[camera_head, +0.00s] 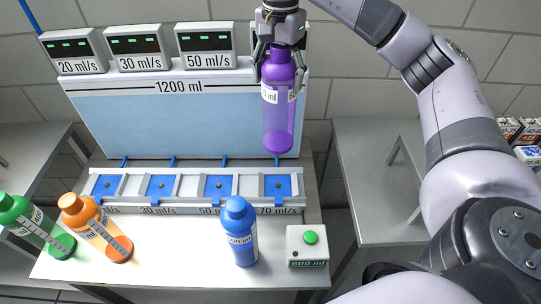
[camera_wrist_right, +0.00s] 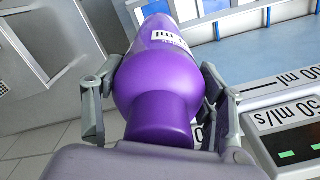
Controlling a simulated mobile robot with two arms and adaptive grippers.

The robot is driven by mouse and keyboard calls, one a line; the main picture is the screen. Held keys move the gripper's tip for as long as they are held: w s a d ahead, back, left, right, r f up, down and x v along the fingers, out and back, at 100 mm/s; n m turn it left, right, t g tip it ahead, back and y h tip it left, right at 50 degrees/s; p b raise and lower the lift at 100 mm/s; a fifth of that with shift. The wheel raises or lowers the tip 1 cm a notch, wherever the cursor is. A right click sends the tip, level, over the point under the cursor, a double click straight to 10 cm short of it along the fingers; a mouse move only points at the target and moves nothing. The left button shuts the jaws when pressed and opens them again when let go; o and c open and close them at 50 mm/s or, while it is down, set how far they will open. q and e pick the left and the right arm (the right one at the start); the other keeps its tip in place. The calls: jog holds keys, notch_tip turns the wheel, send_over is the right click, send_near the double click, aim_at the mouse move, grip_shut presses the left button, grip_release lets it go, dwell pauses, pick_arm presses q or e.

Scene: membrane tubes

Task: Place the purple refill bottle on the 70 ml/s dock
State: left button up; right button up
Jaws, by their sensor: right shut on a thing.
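The purple refill bottle (camera_head: 279,115) hangs upright in the air in front of the right end of the tank panel. My right gripper (camera_head: 279,50) is shut on its neck and shoulder from above. In the right wrist view the purple bottle (camera_wrist_right: 165,90) sits between the two fingers (camera_wrist_right: 160,105). The 70 ml/s dock (camera_head: 278,186), a blue pad between pale rails, is the rightmost of the docks. It lies below the bottle and is empty. My left gripper is not in view.
A blue bottle (camera_head: 240,232) stands in front of the docks. Green (camera_head: 36,225) and orange (camera_head: 95,228) bottles stand at the left. A green-button box (camera_head: 307,246) is front right. The other docks (camera_head: 160,187) are empty. Displays (camera_head: 205,45) top the tank panel (camera_head: 170,120).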

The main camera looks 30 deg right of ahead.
aim_at(282, 107)
jog(key=f, duration=0.1)
jog(key=s+f, duration=0.1)
jog(key=f, duration=0.1)
jog(key=shift+s+f+b, duration=0.3)
jog(key=shift+s+f, duration=0.05)
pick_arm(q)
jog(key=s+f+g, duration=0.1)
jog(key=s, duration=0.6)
pick_arm(e)
notch_tip(282, 107, down, 4)
jog(key=shift+w+r, duration=0.1)
jog(key=f, duration=0.4)
jog(key=f+p, duration=0.1)
jog(key=f, duration=0.1)
jog(key=shift+w+f, duration=0.15)
jog(key=shift+w, duration=0.1)
jog(key=shift+f, duration=0.3)
jog(key=shift+f+p, duration=0.6)
jog(key=shift+f, duration=1.55)
jog(key=o, duration=1.7)
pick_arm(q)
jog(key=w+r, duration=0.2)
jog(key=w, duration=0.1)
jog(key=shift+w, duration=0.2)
